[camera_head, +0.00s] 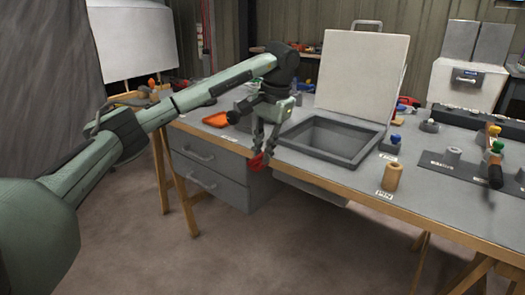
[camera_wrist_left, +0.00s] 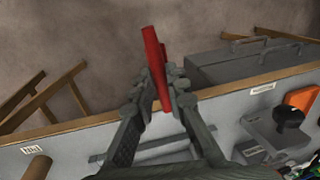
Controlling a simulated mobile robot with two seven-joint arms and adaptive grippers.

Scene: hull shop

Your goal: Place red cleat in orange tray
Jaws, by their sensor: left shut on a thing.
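The red cleat (camera_head: 257,162) is held between the fingers of my left gripper (camera_head: 263,149), at the front edge of the workbench. In the left wrist view the red cleat (camera_wrist_left: 156,64) stands out past the fingertips of the left gripper (camera_wrist_left: 163,88), with the floor behind it. The orange tray (camera_head: 216,119) lies on the bench to the left of the gripper, near the bench's left end. Part of the orange tray (camera_wrist_left: 301,98) also shows at the right edge of the left wrist view. My right gripper is in neither view.
A dark-rimmed open bin (camera_head: 330,138) with a raised pale lid (camera_head: 362,75) is set in the bench right of the gripper. A tan cylinder (camera_head: 392,177) stands near the front edge. A black-knobbed fixture (camera_wrist_left: 288,118) sits beside the tray. Drawers (camera_head: 208,170) hang below.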

